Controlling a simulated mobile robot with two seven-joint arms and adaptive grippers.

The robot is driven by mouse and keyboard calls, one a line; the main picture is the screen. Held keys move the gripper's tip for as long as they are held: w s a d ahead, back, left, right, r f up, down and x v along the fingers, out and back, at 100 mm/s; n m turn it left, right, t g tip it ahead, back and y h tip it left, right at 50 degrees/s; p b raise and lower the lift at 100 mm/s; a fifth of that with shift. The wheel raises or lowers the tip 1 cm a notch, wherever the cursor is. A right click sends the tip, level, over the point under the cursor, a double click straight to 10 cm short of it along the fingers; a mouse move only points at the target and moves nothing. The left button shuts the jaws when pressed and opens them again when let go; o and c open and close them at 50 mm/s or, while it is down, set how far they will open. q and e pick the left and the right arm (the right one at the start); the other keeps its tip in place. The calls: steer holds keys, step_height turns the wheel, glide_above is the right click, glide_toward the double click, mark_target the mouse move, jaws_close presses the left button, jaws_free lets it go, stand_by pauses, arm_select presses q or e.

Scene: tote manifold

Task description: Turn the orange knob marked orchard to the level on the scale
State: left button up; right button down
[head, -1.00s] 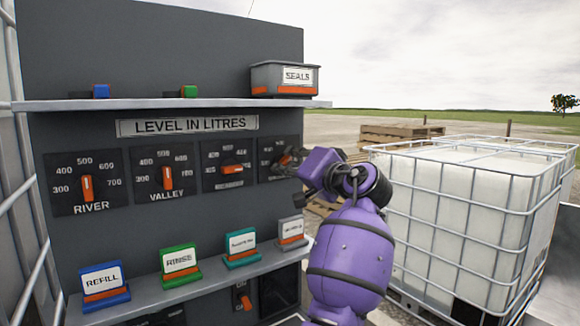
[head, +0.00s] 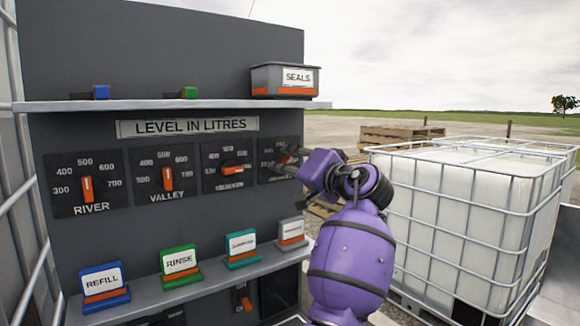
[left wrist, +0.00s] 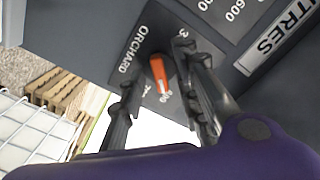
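The orange knob (left wrist: 160,75) sits on the dark dial plate marked ORCHARD (left wrist: 129,52), the rightmost of the row in the head view (head: 270,172). In the left wrist view its bar runs down the picture, its lower end near a number that looks like 600. My left gripper (left wrist: 157,66) is open, one finger on each side of the knob with visible gaps. It also shows in the head view (head: 286,161), hiding most of this knob. The level scale plate reads LEVEL IN LITRES (head: 188,126). My right gripper is not in view.
The river knob (head: 87,188), valley knob (head: 167,178) and a third, sideways knob (head: 234,170) are left of the orchard dial. A shelf (head: 220,104) with a SEALS bin (head: 285,80) is above; a ledge (head: 190,283) with labelled cards is below. A caged white tank (head: 470,210) stands right.

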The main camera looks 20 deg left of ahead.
arm_select(q)
steer(key=v, duration=1.2)
